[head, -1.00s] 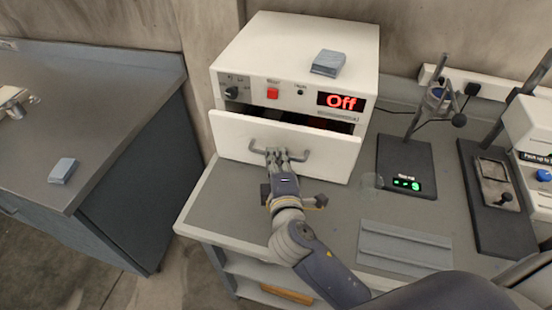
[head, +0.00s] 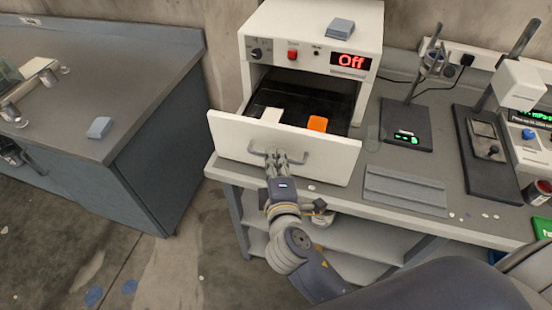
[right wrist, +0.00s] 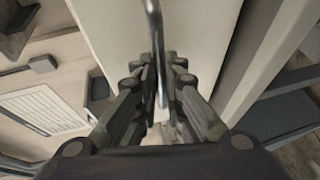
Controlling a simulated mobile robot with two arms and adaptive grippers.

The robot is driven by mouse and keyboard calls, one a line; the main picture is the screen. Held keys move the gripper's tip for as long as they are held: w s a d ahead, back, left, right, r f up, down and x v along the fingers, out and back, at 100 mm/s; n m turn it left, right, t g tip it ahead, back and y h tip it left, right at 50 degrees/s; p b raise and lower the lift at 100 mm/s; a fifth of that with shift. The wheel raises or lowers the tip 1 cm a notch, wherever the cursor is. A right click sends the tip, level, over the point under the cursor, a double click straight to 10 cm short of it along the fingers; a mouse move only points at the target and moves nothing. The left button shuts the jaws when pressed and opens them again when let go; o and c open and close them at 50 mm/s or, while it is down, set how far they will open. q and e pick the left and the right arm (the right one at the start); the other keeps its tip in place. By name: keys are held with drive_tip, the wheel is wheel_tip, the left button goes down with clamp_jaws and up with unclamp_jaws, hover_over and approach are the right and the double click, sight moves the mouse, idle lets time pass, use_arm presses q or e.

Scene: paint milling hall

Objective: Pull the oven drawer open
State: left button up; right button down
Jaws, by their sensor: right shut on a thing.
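The white oven (head: 312,38) stands on the bench with its red display reading "Off". Its drawer (head: 228,134) is pulled well out toward me, and the dark inside shows with a white item (head: 271,115) and an orange item (head: 317,123) in it. My right gripper (head: 277,160) is shut on the drawer's grey bar handle (head: 300,158). The right wrist view shows the handle (right wrist: 154,40) between the two fingers (right wrist: 162,90), with the drawer front behind it. My left gripper is in neither current view.
A blue-grey block (head: 340,28) lies on the oven. Right of the drawer are a grey ridged plate (head: 405,190) and instrument stands (head: 405,125). A separate dark bench (head: 100,85) stands left.

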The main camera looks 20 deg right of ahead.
drive_tip(key=shift+s+a, duration=0.1)
drive_tip(key=shift+s, duration=0.05)
drive_tip(key=c, duration=1.7)
unclamp_jaws()
drive_tip(key=v, duration=1.2)
